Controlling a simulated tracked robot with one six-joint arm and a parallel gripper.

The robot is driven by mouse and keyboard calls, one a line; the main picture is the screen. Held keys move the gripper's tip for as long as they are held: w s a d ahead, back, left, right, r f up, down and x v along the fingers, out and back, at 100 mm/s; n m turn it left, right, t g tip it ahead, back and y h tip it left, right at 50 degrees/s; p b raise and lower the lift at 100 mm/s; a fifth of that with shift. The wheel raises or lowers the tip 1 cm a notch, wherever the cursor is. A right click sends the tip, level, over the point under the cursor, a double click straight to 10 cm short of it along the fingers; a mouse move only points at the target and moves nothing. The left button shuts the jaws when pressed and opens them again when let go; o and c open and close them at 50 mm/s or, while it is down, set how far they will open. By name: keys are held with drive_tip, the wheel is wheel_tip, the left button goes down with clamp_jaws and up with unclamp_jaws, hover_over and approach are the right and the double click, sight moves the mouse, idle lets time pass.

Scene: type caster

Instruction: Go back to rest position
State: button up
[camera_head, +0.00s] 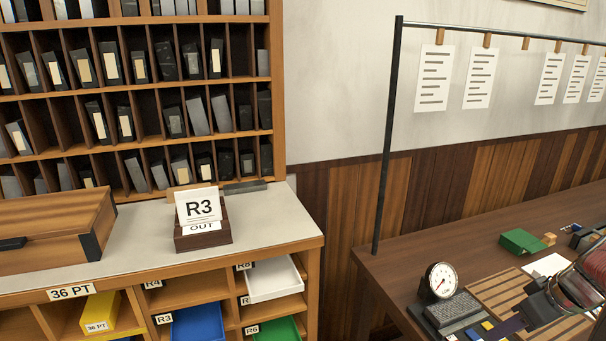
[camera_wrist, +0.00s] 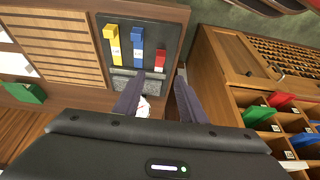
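My gripper (camera_wrist: 160,73) shows in the wrist view with its two dark fingers apart. I see nothing held between them. Beyond the fingertips lies a dark tray (camera_wrist: 170,40) with a yellow piece (camera_wrist: 114,43), a blue piece (camera_wrist: 137,45) and a red piece (camera_wrist: 160,58). A white round gauge is partly hidden behind the left finger. In the head view the gauge (camera_head: 440,281) stands on the brown bench at the right.
A wooden cabinet (camera_head: 310,262) with coloured drawers stands at left, an R3 OUT card holder (camera_head: 203,237) on its top. A dark upright post (camera_head: 386,150) carries a rail of hanging sheets. The brown bench (camera_head: 410,258) holds a green box (camera_head: 521,241). Its back left is clear.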

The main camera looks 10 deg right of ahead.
drive_tip(key=s+a+r+m, duration=0.1)
drive_tip(key=s+a+r, duration=0.1)
drive_tip(key=a, duration=1.4)
drive_tip(key=s+a+r+m+t, duration=0.1)
drive_tip(key=s+a+r, duration=0.1)
drive_tip(key=a, duration=1.5)
drive_tip(key=shift+s+r+h, duration=0.25)
drive_tip(key=shift+r+h, duration=0.15)
drive_tip(key=shift+r, duration=0.15)
drive_tip(key=shift+d, duration=0.1)
drive_tip(key=shift+c, duration=0.9)
